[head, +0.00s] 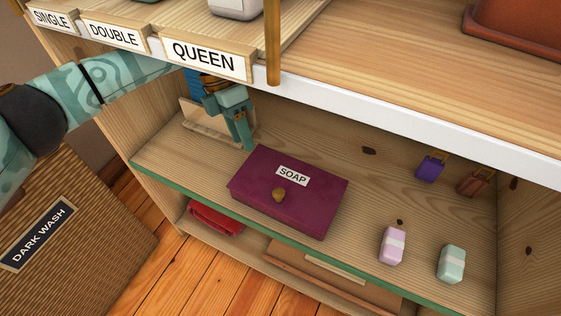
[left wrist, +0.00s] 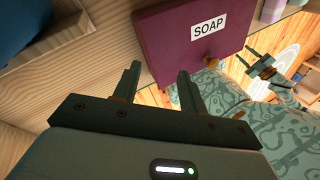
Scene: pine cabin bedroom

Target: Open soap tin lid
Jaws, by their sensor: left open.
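The soap tin (head: 265,209) is a maroon box with a white SOAP label (head: 292,175) and a round brown knob (head: 279,195). It sits on the green-edged shelf, and its lid looks shut. My left gripper (head: 242,140) is open and empty, just behind the tin's back left corner and apart from it. In the left wrist view the tin (left wrist: 165,50) is beyond the two spread fingers (left wrist: 158,78), up and to the right. My right gripper (left wrist: 250,60) shows small at the right of that view, its fingers apart and empty.
Pink (head: 392,246) and mint (head: 451,264) wrapped bars stand to the tin's right. The upper shelf's white edge (head: 400,130) hangs above. A DARK WASH basket (head: 70,235) stands at left.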

